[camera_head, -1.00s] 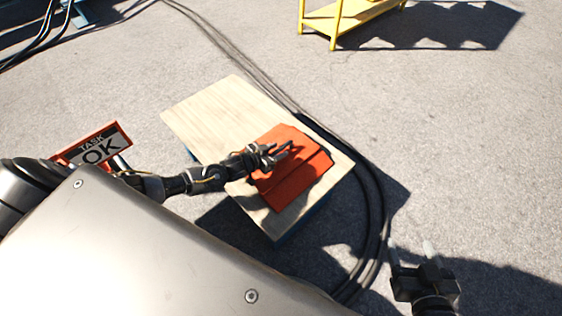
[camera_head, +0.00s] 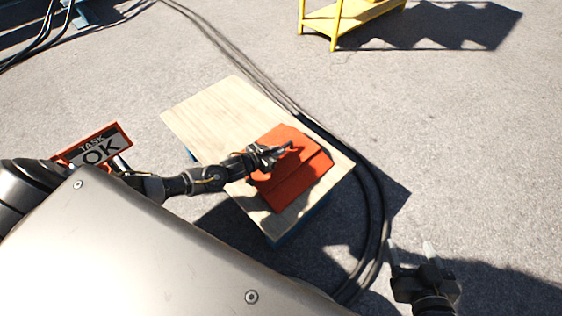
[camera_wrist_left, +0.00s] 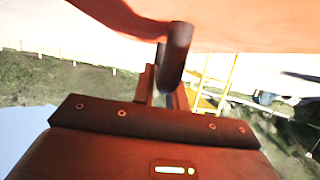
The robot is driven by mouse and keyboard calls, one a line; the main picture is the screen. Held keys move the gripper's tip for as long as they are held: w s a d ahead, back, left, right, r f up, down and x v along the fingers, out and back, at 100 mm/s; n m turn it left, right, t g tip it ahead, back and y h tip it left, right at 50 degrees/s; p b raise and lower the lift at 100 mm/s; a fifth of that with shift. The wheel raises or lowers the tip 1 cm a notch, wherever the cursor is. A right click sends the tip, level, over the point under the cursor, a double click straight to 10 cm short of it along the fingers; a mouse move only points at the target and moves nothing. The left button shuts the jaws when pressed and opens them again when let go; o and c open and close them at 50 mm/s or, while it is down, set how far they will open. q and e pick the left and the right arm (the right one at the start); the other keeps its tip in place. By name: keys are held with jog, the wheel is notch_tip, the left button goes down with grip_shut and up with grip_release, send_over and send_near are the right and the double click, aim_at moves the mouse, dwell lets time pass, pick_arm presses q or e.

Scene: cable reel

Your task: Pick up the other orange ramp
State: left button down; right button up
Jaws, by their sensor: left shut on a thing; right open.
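The orange ramp (camera_head: 297,185) lies on the right part of the wooden table top. My left gripper (camera_head: 283,152) reaches over it from the left and is shut on its upper part. In the left wrist view, orange surface of the ramp (camera_wrist_left: 240,25) fills the top, right against the fingers (camera_wrist_left: 172,65). The exact spot of the grip is partly hidden by the fingers. My right gripper (camera_head: 414,248) is open and empty above the ground at the lower right, apart from the table.
The wooden table (camera_head: 215,105) is bare on its left part. Black cables (camera_head: 375,215) run along the ground past its right side. A yellow stand (camera_head: 350,18) is at the top. Open pavement lies to the right.

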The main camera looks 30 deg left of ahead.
pick_arm(q)
jog(key=shift+d, duration=0.1)
dwell(0.5)
jog(key=shift+r, duration=0.15)
jog(key=shift+w+r, duration=0.1)
